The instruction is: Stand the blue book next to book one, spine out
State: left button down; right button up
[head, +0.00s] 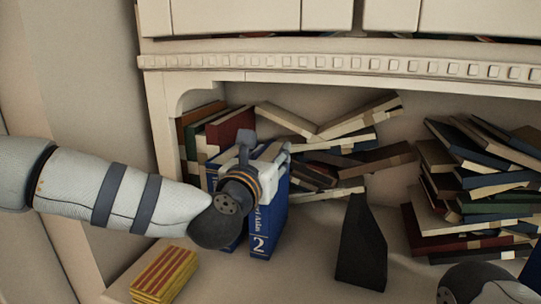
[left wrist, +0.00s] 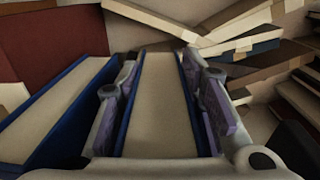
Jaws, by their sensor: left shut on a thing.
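The blue book (head: 266,232), marked with a 2 on its spine, stands upright with the spine facing out. My left gripper (head: 265,165) is shut on it from above; in the left wrist view the fingers lie on both sides of the blue book (left wrist: 160,110). Another blue book, apparently book one (left wrist: 62,105), stands just left of it with a narrow gap where the left finger sits. In the head view book one (head: 212,181) is mostly hidden behind my left gripper and wrist. Whether the held book's base touches the shelf is hard to tell.
A dark wedge-shaped bookend (head: 360,245) stands to the right. Upright red and green books (head: 230,128) stand behind at left. Fallen books (head: 335,135) lie at the back, with a tall stack (head: 465,190) at right. A yellow-red book (head: 165,275) lies in front. Part of my right arm shows bottom right.

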pick_arm(q)
jog(key=shift+f, duration=0.1)
jog(key=c, duration=1.1)
grip_release()
jog(key=shift+s+r, duration=0.15)
jog(key=shift+r, duration=0.1)
jog(key=v, duration=1.1)
jog(key=shift+s+a+f, duration=0.1)
jog(key=shift+s+a, duration=0.05)
jog(key=shift+s, duration=0.2)
